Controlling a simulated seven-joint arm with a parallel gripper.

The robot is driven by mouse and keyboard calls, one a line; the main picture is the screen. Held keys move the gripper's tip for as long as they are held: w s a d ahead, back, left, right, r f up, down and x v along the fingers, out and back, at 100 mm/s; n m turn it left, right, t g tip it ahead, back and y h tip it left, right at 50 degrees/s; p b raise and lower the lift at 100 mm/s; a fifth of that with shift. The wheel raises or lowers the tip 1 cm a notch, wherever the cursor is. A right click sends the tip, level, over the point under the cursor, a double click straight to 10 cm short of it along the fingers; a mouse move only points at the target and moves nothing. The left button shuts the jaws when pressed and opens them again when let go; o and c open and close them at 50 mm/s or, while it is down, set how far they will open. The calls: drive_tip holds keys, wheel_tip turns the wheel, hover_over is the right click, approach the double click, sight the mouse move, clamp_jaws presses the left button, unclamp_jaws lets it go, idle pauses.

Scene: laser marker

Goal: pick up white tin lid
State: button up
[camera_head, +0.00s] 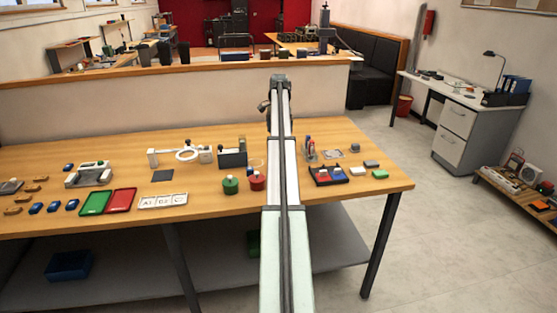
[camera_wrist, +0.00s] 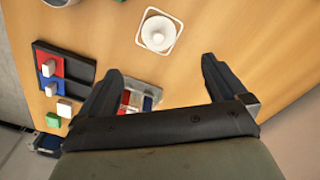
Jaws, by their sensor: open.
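The white tin lid (camera_wrist: 158,33) is round with a raised knob. In the wrist view it lies at the top middle, inside a white square outline on the wooden table. My gripper (camera_wrist: 161,67) is open and empty, with its two dark fingers spread wide. The lid is ahead of the fingertips, roughly centred between them, and not touched. In the head view I cannot make out the lid or the gripper; my arm covers that part of the table.
A dark tray (camera_wrist: 40,58) with red and blue pads lies left of the lid; it also shows in the head view (camera_head: 316,181). A small rack (camera_wrist: 158,88) sits between my fingers' bases. A red tin (camera_head: 257,182) and a green tin (camera_head: 230,186) stand left of my arm.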

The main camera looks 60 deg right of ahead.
wheel_tip(320, 180, down, 7)
drive_tip(key=shift+r, duration=0.15)
drive_tip(key=shift+a+f, duration=0.15)
drive_tip(key=shift+f, duration=1.1)
drive_tip(key=shift+a+f, duration=0.15)
drive_tip(key=shift+f, duration=1.1)
drive_tip(key=c, duration=1.1)
